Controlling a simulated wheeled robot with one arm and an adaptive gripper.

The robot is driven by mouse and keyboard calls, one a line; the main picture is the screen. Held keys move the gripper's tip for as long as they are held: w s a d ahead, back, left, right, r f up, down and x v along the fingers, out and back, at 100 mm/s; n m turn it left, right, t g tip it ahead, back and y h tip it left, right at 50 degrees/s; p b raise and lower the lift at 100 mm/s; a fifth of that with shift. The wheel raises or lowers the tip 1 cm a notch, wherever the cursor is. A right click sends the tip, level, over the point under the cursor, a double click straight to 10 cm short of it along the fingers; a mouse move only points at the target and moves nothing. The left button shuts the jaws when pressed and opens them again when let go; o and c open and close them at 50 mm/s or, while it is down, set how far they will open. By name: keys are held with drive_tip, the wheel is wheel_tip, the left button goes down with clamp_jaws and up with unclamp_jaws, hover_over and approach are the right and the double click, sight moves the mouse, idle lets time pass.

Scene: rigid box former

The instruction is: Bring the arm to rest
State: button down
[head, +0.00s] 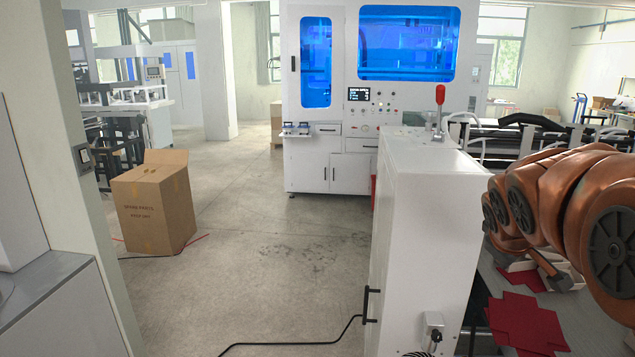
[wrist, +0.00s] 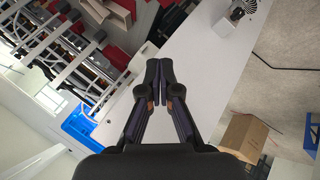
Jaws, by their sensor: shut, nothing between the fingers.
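My arm shows as a copper-coloured set of links at the right edge of the head view, folded beside the white cabinet. My gripper (wrist: 159,77) shows in the wrist view, with its two dark fingers together and nothing between them. It is over the white cabinet top (wrist: 205,65) in that view, apart from it as far as I can tell. In the head view I cannot make out the gripper's fingers.
The white cabinet (head: 425,220) with a red-knobbed lever (head: 439,100) stands left of my arm. Red sheets (head: 525,322) lie below the arm. A cardboard box (head: 153,205) stands on the floor at left. The blue-windowed machine (head: 345,160) is behind. The floor between is clear, except for a black cable.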

drive_tip(key=s+a+f+m+g+y, duration=0.1)
drive_tip(key=s+a+f+g, duration=0.2)
drive_tip(key=s, duration=0.7)
drive_tip(key=s+a+f+m+g+y, duration=0.2)
drive_tip(key=s+a+f, duration=0.6)
drive_tip(key=s, duration=0.3)
drive_tip(key=s+a+f+m+g+y, duration=0.1)
drive_tip(key=s+a+f, duration=0.4)
drive_tip(key=s, duration=0.6)
drive_tip(key=f+m+g, duration=0.1)
drive_tip(key=g, duration=0.1)
drive_tip(key=shift+a+f+g+y+b, duration=0.3)
drive_tip(key=shift+f+y+b, duration=0.05)
drive_tip(key=shift+y, duration=0.05)
